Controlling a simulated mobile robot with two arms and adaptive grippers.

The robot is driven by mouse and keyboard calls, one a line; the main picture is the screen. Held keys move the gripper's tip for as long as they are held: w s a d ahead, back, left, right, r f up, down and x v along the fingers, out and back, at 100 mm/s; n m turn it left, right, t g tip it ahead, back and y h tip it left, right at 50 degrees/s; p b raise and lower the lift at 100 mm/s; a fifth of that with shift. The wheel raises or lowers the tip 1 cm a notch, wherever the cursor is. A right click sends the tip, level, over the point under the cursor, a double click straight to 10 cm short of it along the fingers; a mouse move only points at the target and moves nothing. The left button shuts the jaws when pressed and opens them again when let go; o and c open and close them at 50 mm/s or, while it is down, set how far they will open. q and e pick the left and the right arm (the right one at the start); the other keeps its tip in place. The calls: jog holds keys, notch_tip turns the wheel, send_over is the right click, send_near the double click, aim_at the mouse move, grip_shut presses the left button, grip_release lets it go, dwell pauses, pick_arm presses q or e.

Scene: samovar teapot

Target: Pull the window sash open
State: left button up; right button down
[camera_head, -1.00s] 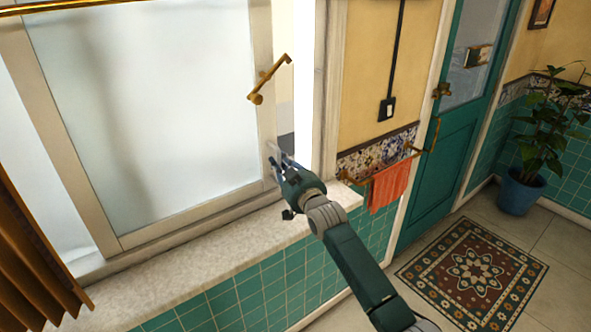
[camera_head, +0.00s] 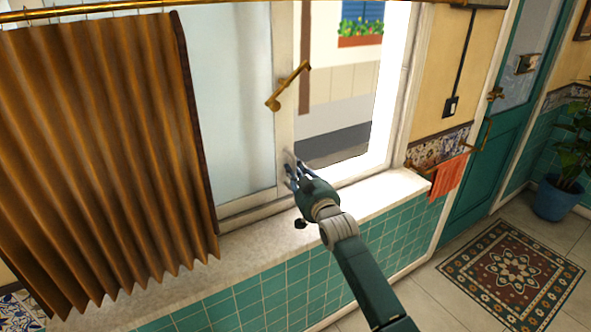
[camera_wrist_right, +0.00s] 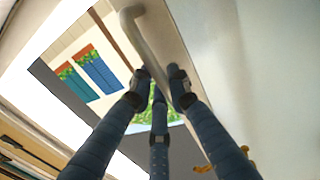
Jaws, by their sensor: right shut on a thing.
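The window sash (camera_head: 247,120) is a pale frame with frosted glass, its left part hidden behind the curtain. A wide gap stands between its right stile and the window frame (camera_head: 397,95), with the street showing through. A brass latch (camera_head: 288,86) sits on the stile. My right gripper (camera_head: 291,167) is at the stile's lower part, above the sill. In the right wrist view, its fingers (camera_wrist_right: 160,82) are closed around a curved, pale metal handle (camera_wrist_right: 150,40) on the sash. The fingers partly hide the handle. My left gripper is out of view.
A brown curtain (camera_head: 105,160) hangs from a brass rod at the left. The stone sill (camera_head: 385,192) is clear to the right of my gripper. An orange towel (camera_head: 447,178) hangs by the teal door (camera_head: 490,165). A patterned rug (camera_head: 512,265) and potted plant (camera_head: 556,195) are at the right.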

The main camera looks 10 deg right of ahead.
jog(key=shift+a, duration=0.1)
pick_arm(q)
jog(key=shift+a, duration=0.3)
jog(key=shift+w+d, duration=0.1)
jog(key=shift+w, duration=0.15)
pick_arm(e)
jog(key=c, duration=1.7)
grip_release()
jog(key=s, duration=0.4)
jog(key=s+d, duration=0.1)
jog(key=s, duration=0.3)
jog(key=s+d, duration=0.1)
jog(key=s, duration=0.2)
jog(key=shift+s+d, duration=0.1)
jog(key=shift+s, duration=0.3)
